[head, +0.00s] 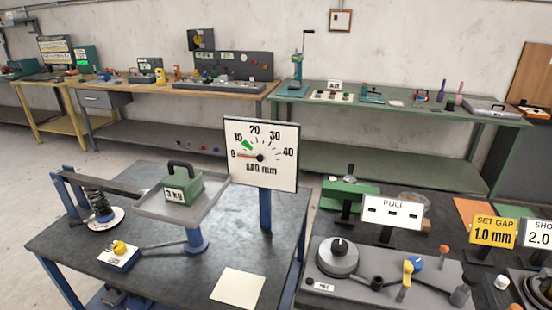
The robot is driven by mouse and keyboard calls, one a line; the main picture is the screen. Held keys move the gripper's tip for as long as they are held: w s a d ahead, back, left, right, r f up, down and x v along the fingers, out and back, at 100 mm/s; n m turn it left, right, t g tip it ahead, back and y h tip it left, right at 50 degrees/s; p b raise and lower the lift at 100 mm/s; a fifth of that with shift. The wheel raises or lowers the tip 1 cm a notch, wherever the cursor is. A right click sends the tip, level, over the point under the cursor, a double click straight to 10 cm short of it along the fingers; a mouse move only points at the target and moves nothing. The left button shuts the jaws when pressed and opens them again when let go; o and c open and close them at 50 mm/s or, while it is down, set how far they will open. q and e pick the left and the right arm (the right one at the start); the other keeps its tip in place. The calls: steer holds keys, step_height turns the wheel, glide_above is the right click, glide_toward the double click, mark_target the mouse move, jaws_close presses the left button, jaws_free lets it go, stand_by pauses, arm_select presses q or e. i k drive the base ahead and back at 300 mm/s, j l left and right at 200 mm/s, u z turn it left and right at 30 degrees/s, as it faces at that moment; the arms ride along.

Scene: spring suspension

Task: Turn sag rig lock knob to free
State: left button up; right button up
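The sag rig stands on a dark table (180,275) at the left front of the head view. A small block with a yellow knob (120,247) on top sits near the table's left front; I take this as the lock knob, and its label is too small to read. A coil spring (97,202) stands on a white disc under a dark beam. A green weight marked 3 kg (182,188) rests on a grey tray (150,210). The dial (262,153) has its orange pointer near 0 and a green mark near 10. Neither gripper is in view.
A blank cream card (238,288) lies at the table's front right. A grey bench (385,292) with a round knob, a PULL sign (393,211) and yellow SET GAP sign (494,231) stands to the right. Workbenches line the back wall, with open floor before them.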

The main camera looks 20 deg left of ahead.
mark_target(119, 248)
steer(key=u, duration=1.3)
